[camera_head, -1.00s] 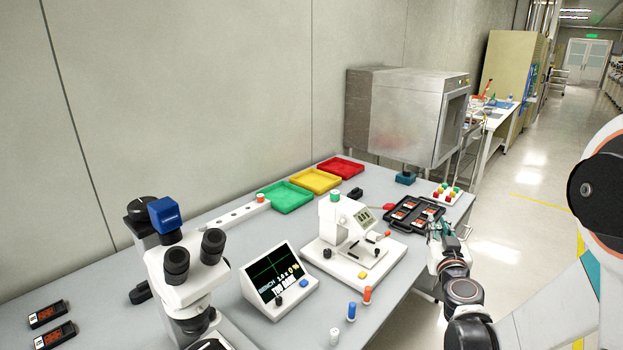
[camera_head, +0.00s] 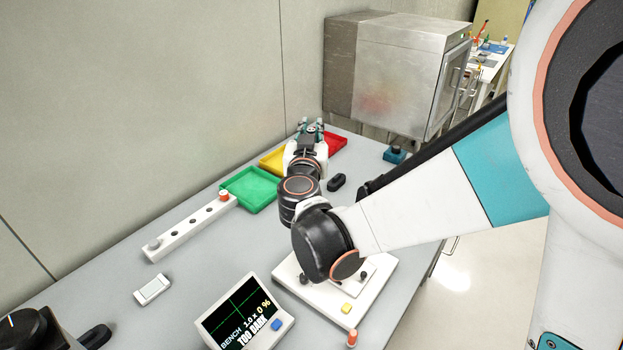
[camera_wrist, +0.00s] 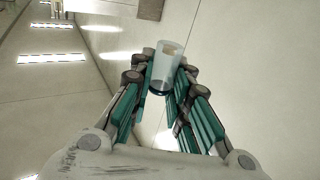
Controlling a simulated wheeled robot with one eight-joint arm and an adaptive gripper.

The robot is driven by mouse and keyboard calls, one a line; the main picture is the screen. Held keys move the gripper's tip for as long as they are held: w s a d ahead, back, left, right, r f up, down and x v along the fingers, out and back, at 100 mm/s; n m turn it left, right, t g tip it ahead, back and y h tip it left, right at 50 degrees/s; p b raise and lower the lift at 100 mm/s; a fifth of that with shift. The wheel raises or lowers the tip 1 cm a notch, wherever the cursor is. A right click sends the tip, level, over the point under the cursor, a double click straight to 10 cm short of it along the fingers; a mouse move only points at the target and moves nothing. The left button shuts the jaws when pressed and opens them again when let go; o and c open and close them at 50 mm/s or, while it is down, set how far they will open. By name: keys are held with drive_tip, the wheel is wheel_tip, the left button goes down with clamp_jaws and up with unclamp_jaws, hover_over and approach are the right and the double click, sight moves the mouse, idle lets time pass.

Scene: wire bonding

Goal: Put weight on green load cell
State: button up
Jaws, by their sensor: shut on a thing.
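My gripper (camera_head: 310,130) reaches over the back of the bench, above the yellow and red trays, in the head view. In the wrist view its teal fingers (camera_wrist: 160,95) are shut on a pale, translucent-looking cylinder (camera_wrist: 166,62), perhaps the weight. The cylinder tilts slightly and stands out past the fingertips, with a dark lower end. The held thing is too small to make out in the head view. I cannot pick out a green load cell for certain in either view. My arm hides part of the bench and much of the white instrument (camera_head: 345,308).
A green tray (camera_head: 232,188), yellow tray (camera_head: 269,163) and red tray (camera_head: 338,144) line the back. A white bar (camera_head: 185,230) with holes and an orange-topped piece (camera_head: 223,196) lies left. A "TOO DARK" screen (camera_head: 240,312) stands in front. A steel oven (camera_head: 390,70) stands behind right.

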wheel_tip(320, 180, down, 19)
drive_tip(key=b, duration=1.2)
drive_tip(key=shift+r, duration=0.15)
drive_tip(key=shift+b, duration=0.3)
drive_tip(key=shift+f, duration=0.2)
drive_tip(key=o, duration=0.7)
drive_tip(key=shift+r, duration=0.1)
drive_tip(key=shift+s+r, duration=0.1)
drive_tip(key=shift+r, duration=0.15)
drive_tip(key=s, duration=0.4)
drive_tip(key=s+p, duration=0.1)
drive_tip(key=s, duration=0.3)
drive_tip(key=s+a+p, duration=0.1)
drive_tip(key=s, duration=0.2)
drive_tip(key=shift+s+f, duration=0.15)
drive_tip(key=shift+s, duration=0.25)
